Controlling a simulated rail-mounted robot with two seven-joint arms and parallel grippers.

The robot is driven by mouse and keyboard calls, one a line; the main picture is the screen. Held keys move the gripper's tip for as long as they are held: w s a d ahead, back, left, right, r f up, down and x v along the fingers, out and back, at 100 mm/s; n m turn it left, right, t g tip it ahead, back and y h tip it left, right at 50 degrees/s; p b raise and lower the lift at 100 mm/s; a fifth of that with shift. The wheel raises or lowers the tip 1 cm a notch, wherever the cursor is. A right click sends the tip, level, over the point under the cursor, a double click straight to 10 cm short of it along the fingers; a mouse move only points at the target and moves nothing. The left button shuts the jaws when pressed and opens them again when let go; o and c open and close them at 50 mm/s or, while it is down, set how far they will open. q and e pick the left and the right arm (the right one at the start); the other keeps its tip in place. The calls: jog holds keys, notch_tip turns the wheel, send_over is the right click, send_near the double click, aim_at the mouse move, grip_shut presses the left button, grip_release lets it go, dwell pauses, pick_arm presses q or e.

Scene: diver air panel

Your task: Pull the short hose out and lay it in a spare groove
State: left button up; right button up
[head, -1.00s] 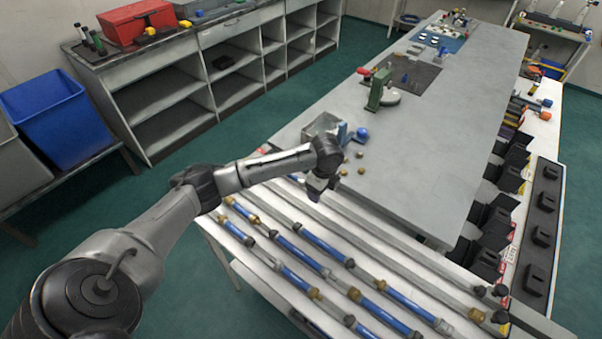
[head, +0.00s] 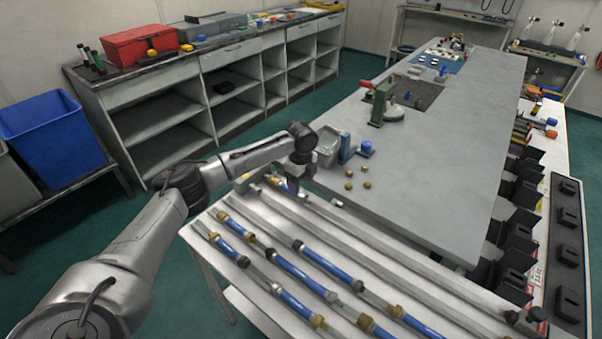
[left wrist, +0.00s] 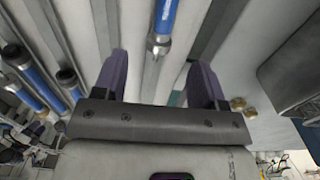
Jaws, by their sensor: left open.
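Several blue hoses with brass and dark end fittings lie in the grooves of a pale rack (head: 215,258) in the head view. One blue hose (head: 325,264) lies along the nearer grooves; I cannot tell for sure which hose is the short one. Bare grooves (head: 375,243) run along the rack's bench side. My left gripper (head: 294,184) is over the rack's far left end, open. In the left wrist view, its purple fingers (left wrist: 160,68) stand apart, with a blue hose's metal end (left wrist: 159,44) showing between and beyond them, not gripped. My right gripper is out of view.
The grey bench (head: 440,170) adjoins the rack, with a metal box (head: 329,142), small brass pieces (head: 366,184) and a green tool (head: 380,105) on it. Black holders (head: 513,205) line its right side. A blue bin (head: 50,130) stands left.

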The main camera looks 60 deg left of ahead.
aim_at(301, 194)
pick_arm(q)
notch_tip(301, 194, down, 6)
jog(key=shift+f+b, duration=0.25)
jog(key=shift+b, duration=0.55)
jog(key=c, duration=1.2)
